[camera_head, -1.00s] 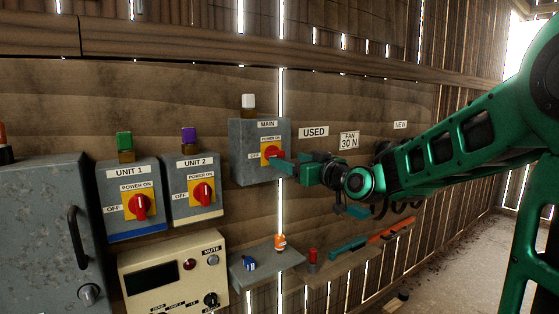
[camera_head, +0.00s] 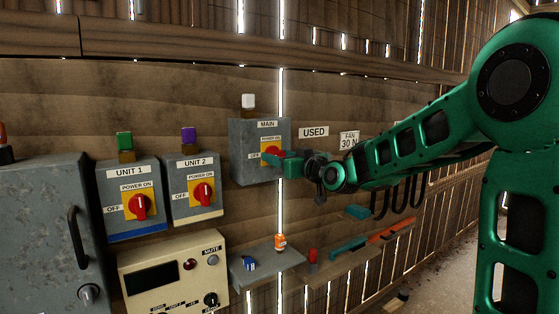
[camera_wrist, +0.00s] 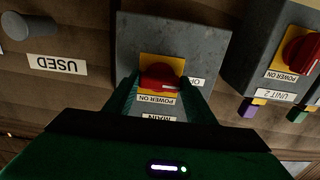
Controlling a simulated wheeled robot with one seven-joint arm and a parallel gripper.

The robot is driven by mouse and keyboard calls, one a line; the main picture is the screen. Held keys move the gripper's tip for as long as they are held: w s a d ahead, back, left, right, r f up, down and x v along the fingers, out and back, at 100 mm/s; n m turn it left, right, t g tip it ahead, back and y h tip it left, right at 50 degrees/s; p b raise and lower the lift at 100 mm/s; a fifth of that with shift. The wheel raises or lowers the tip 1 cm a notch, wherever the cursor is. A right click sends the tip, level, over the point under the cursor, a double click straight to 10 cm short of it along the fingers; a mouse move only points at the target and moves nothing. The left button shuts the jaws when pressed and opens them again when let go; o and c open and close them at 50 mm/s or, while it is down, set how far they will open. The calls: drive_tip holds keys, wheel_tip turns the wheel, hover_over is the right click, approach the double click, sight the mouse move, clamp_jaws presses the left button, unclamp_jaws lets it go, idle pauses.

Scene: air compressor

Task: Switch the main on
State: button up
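The grey MAIN switch box (camera_head: 243,165) hangs on the wooden wall, with a red rotary knob (camera_head: 272,150) on a yellow plate. My gripper (camera_head: 268,158) is at the front of this box, partly covering the knob and plate. In the wrist view, which is upside down, the red knob (camera_wrist: 162,77) appears between my two fingertips (camera_wrist: 164,88), which are apart. The knob's bar looks roughly sideways, in line with the OFF label (camera_wrist: 196,82). I cannot tell whether the fingers touch the knob. The white lamp (camera_head: 248,101) sits on top of the box.
UNIT 2 (camera_head: 193,188) and UNIT 1 (camera_head: 130,200) switch boxes are to the left. Below are a cream control panel (camera_head: 172,270) and a small shelf (camera_head: 268,264) with small items. USED (camera_head: 313,132) and FAN labels are to the right. A grey cabinet (camera_head: 45,220) stands far left.

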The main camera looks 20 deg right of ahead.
drive_tip(key=shift+d, duration=0.15)
drive_tip(key=shift+m, duration=0.4)
drive_tip(key=m, duration=1.7)
drive_tip(key=shift+d, duration=0.15)
drive_tip(key=shift+f, duration=0.1)
drive_tip(key=shift+m, duration=0.3)
drive_tip(key=o, duration=1.1)
drive_tip(key=shift+w, duration=0.1)
drive_tip(key=shift+c, duration=0.2)
